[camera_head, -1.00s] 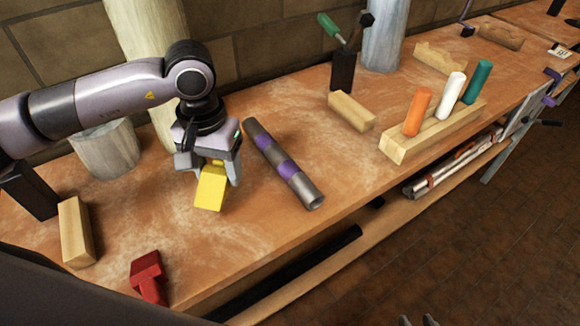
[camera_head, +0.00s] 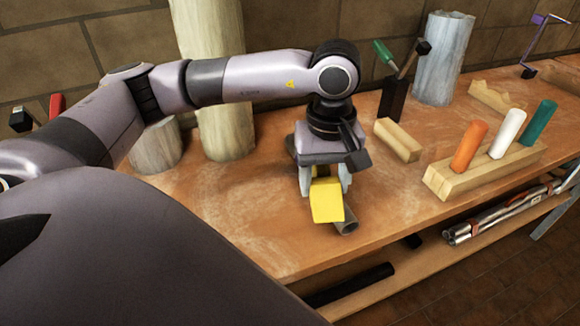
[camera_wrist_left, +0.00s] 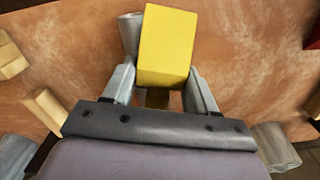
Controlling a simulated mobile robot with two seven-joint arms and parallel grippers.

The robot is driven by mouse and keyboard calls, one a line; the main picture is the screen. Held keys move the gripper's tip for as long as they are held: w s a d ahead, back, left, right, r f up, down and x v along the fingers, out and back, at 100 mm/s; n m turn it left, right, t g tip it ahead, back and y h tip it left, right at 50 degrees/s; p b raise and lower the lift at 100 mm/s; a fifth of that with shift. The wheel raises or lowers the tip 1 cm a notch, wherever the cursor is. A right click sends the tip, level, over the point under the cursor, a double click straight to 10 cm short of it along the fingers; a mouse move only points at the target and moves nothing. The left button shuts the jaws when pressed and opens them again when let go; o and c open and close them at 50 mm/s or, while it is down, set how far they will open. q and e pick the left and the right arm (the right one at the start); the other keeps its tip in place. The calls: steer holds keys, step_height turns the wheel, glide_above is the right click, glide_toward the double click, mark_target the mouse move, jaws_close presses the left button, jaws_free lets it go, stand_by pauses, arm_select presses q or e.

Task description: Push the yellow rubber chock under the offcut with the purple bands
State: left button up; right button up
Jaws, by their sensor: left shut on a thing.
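My left gripper (camera_head: 325,184) is shut on the yellow rubber chock (camera_head: 327,203), which also shows large between the fingers in the left wrist view (camera_wrist_left: 166,48). The offcut is mostly hidden behind the gripper and chock in the head view. Only its grey near end (camera_head: 347,222) shows, just right of and below the chock; no purple band is visible. In the left wrist view a grey piece of the offcut (camera_wrist_left: 130,32) shows at the chock's left side. I cannot tell whether chock and offcut touch. My right gripper is not in view.
A wooden block (camera_head: 398,140) lies right of the gripper. Beyond it stands a wooden rack (camera_head: 440,183) with orange, white and green pegs. A dark tool holder (camera_head: 393,98) stands behind. The bench front edge is close below the chock. Clear bench top lies left of the gripper.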

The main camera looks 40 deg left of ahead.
mark_target(298, 222)
arm_select(q)
steer(key=n, duration=0.1)
steer(key=n+b, duration=0.1)
steer(key=n, duration=0.1)
steer(key=s+n, duration=0.1)
steer(key=shift+a+n+b, duration=0.4)
steer(key=s+a+n+b, duration=0.1)
steer(key=n+b, duration=0.1)
steer(key=n, duration=0.3)
steer(key=s+n+b, duration=0.1)
steer(key=n+b, duration=0.1)
steer(key=n, duration=0.4)
steer(key=s+a+n+b, duration=0.1)
steer(key=s+n+b, duration=0.1)
steer(key=n, duration=0.3)
steer(key=shift+a+r+n, duration=0.3)
steer(key=shift+a, duration=0.05)
steer(key=shift+f, duration=0.15)
steer(key=shift+f+b, duration=3.55)
steer(key=shift+f, duration=0.2)
steer(key=shift+w+d, duration=0.25)
steer(key=shift+w, duration=0.2)
steer(key=shift+w+d, duration=0.2)
steer(key=shift+w, duration=0.25)
